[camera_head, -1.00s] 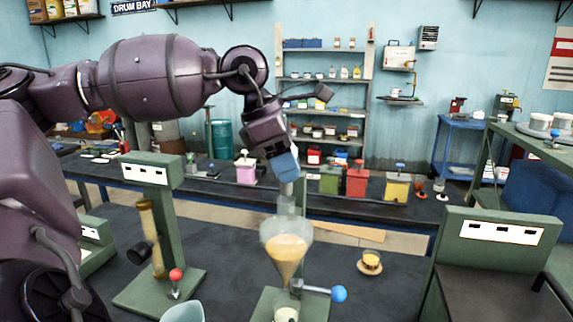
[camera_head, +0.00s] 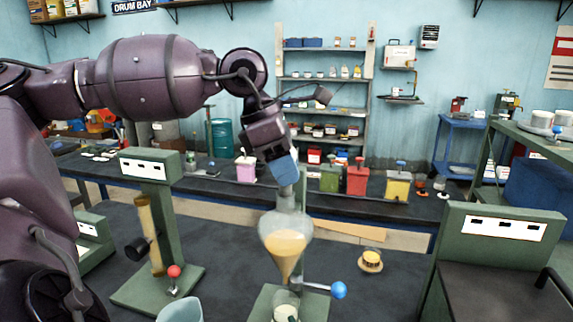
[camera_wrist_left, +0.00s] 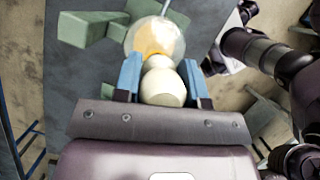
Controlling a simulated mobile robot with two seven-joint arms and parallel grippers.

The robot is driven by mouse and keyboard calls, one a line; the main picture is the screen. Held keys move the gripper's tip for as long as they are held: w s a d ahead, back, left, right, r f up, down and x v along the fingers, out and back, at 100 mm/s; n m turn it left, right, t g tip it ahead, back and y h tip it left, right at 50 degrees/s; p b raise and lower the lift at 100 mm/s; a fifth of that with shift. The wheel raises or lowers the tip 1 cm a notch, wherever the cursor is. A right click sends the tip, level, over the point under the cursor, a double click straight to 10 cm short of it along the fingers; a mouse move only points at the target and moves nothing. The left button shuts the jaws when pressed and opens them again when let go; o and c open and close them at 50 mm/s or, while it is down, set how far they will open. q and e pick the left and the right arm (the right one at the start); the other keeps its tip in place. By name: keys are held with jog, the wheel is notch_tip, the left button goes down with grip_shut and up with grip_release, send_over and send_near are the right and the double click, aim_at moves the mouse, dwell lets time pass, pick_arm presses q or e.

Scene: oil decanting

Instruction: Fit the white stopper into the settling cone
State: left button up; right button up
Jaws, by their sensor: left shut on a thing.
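My left gripper (camera_head: 285,168) is directly above the neck of the settling cone (camera_head: 285,242), a clear glass vessel with amber liquid in its lower part. In the left wrist view, its blue fingers (camera_wrist_left: 163,80) are shut on the white stopper (camera_wrist_left: 164,88), a cream-coloured rounded piece. The cone also shows there (camera_wrist_left: 153,35), just beyond the stopper. In the head view the fingers hide the stopper. I cannot tell whether its lower end is inside the neck.
The cone is on a green stand (camera_head: 318,305) with a blue-knobbed handle (camera_head: 338,290) at its right. A green stand with a red-knobbed lever (camera_head: 174,271) is to the left. A small amber cup (camera_head: 371,261) sits on the dark bench to the right, with bare bench around it.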

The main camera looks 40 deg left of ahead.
pick_arm(q)
jog(key=shift+f, duration=0.5)
jog(key=shift+f+b, duration=0.35)
jog(key=shift+b, duration=0.05)
jog(key=shift+f, duration=0.35)
jog(key=o, duration=1.1)
jog(key=shift+c, duration=0.2)
jog(key=shift+s+a+r, duration=0.1)
jog(key=shift+a+r, duration=0.05)
jog(key=shift+r, duration=0.3)
jog(key=p+v, duration=0.1)
jog(key=v, duration=0.9)
jog(key=shift+p, duration=0.35)
pick_arm(e)
jog(key=shift+w+r, duration=0.2)
jog(key=shift+r, duration=0.45)
jog(key=shift+s+f, duration=0.45)
jog(key=shift+s, duration=0.1)
